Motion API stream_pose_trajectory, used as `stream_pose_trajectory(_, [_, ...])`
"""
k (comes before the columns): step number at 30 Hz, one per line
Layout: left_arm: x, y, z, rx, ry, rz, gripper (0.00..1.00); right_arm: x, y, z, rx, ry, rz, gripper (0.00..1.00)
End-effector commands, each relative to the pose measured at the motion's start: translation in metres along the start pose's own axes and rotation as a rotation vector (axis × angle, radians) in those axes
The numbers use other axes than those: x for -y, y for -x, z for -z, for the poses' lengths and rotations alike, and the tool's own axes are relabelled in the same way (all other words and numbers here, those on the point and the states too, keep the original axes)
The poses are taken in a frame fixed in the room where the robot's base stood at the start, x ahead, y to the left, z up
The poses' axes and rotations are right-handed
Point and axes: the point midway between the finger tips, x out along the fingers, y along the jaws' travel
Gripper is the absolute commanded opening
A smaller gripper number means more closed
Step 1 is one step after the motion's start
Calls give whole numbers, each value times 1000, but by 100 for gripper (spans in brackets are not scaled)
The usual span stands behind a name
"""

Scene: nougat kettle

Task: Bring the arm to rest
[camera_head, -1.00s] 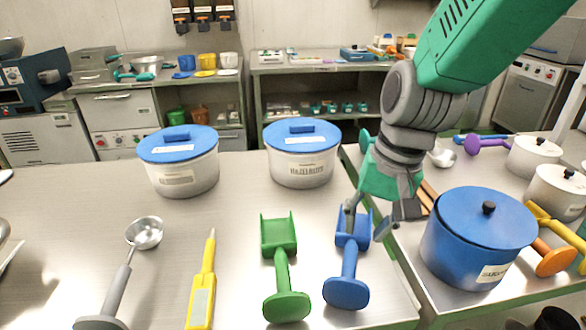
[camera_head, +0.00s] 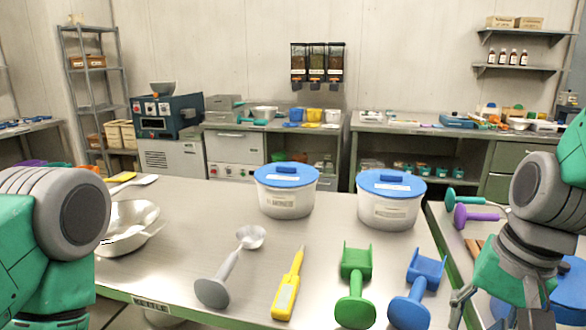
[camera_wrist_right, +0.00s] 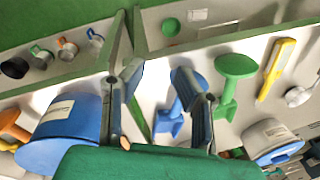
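My right arm comes in at the right edge of the head view. Its gripper (camera_head: 490,308) hangs down near the gap between the two tables, right of the blue scoop (camera_head: 416,290). In the right wrist view the two fingers of this gripper (camera_wrist_right: 162,92) stand wide apart with nothing held between them. The blue scoop also shows beyond them there (camera_wrist_right: 178,105). My left arm shows only as a green and grey link at the left edge of the head view. The left gripper is out of the picture.
On the table (camera_head: 200,200) are a metal bowl (camera_head: 128,228), a ladle (camera_head: 225,275), a yellow thermometer (camera_head: 289,285), a green scoop (camera_head: 356,285) and two blue-lidded tubs (camera_head: 287,195) (camera_head: 390,205). A blue pot (camera_head: 572,290) is partly hidden behind my right gripper.

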Motion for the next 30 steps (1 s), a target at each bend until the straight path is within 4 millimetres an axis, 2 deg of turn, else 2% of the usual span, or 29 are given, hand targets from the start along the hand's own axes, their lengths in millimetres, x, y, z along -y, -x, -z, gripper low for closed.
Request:
stream_pose_trajectory(11, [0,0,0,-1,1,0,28,-29,-56,11,-16,72,-70,28])
stream_pose_trajectory(17, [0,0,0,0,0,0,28,-50,-101,7,-33,153,-126,28])
stream_pose_trajectory(20, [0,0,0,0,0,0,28,-64,-130,3,-36,211,-157,28])
stream_pose_trajectory(23, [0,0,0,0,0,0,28,-84,-167,-8,-36,293,-189,28])
stream_pose_trajectory(27, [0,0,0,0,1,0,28,-121,-225,-38,-21,445,-210,28])
stream_pose_trajectory(30, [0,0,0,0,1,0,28,-145,-256,-64,-7,542,-198,28])
